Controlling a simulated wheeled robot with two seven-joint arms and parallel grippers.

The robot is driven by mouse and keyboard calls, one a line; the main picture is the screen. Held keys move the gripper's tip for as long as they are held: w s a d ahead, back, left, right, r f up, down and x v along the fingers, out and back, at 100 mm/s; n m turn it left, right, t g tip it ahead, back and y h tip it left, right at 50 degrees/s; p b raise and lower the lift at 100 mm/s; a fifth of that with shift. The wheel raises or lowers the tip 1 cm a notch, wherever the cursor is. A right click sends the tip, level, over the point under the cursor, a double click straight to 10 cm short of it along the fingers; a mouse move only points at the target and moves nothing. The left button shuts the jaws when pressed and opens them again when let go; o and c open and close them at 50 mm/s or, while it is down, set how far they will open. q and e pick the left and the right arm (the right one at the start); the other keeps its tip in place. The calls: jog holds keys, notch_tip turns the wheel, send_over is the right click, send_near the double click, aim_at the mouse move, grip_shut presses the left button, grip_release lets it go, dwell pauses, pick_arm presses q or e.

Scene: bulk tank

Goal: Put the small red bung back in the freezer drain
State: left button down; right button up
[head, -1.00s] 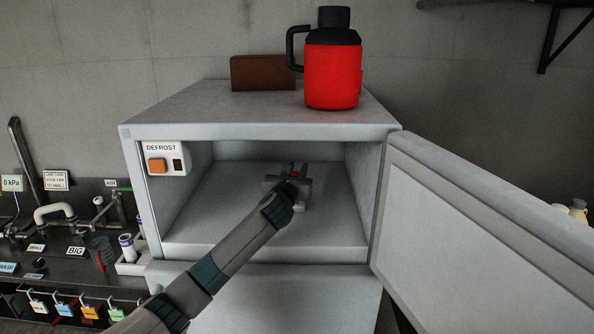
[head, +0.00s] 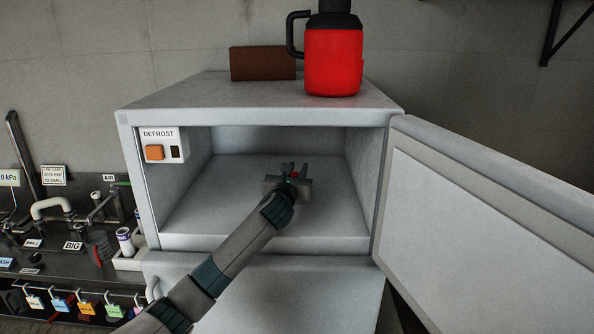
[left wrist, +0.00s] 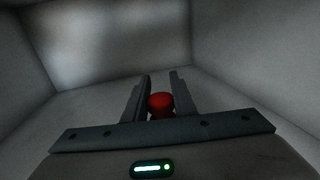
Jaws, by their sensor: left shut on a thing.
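The freezer (head: 260,107) stands open, and my left arm reaches into its upper compartment. My left gripper (head: 294,170) is inside, over the compartment floor (head: 225,205). It is shut on the small red bung, which shows between the fingers in the head view (head: 295,174) and in the left wrist view (left wrist: 160,103). Whether the bung touches the floor cannot be told. The freezer drain is not visible in either view. My right gripper is not in view.
The freezer door (head: 470,215) is swung open to the right. A red jug (head: 333,62) and a brown block (head: 262,64) stand on top of the freezer. A defrost switch box (head: 162,146) is at the opening's upper left. A cluttered bench (head: 60,262) stands left.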

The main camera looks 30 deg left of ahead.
pick_arm(q)
jog(key=shift+f, duration=0.75)
jog(key=shift+f+b, duration=0.2)
jog(key=shift+b, duration=0.15)
jog(key=shift+f, duration=0.1)
jog(key=c, duration=1.4)
grip_release()
jog(key=shift+s, duration=0.1)
